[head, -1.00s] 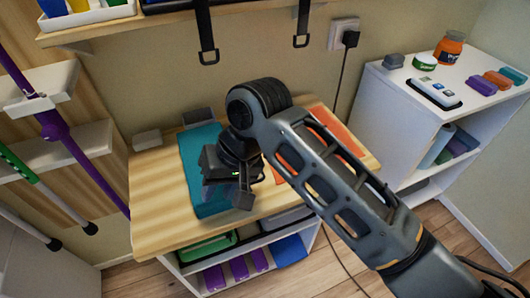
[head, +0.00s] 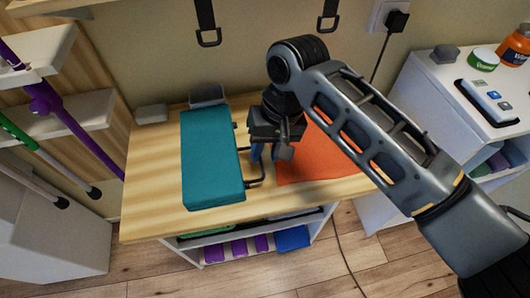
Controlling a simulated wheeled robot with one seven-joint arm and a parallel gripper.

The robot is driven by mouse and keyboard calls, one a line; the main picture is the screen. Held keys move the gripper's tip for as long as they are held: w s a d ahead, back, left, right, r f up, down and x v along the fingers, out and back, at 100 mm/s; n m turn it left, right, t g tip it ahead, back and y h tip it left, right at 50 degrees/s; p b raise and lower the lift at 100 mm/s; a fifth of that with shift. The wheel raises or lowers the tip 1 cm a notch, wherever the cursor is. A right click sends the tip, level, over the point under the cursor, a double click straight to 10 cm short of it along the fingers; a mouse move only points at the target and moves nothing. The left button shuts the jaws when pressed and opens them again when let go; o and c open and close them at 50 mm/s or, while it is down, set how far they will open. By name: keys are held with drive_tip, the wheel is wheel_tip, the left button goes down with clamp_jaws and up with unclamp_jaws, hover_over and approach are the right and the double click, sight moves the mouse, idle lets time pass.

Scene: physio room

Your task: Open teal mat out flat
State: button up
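The teal mat (head: 212,160) lies on the left part of the wooden tabletop as a thick, folded-looking slab. A thin dark loop (head: 257,182), like a handle, sticks out from its right side, with small dark fittings along that edge. My gripper (head: 266,153) points down just right of the mat, above or near the loop. Its two bluish fingertips look apart, with nothing visible between them. I cannot tell whether they touch the loop. My arm reaches in from the right.
An orange mat (head: 318,155) lies on the tabletop (head: 155,190), right of my gripper and partly behind my arm. A grey block (head: 151,113) and a dark grey holder (head: 207,95) stand at the back edge. A white shelf unit (head: 428,120) stands at the right.

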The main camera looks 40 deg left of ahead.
drive_tip(key=shift+x, duration=1.35)
drive_tip(key=shift+c, duration=0.4)
clamp_jaws()
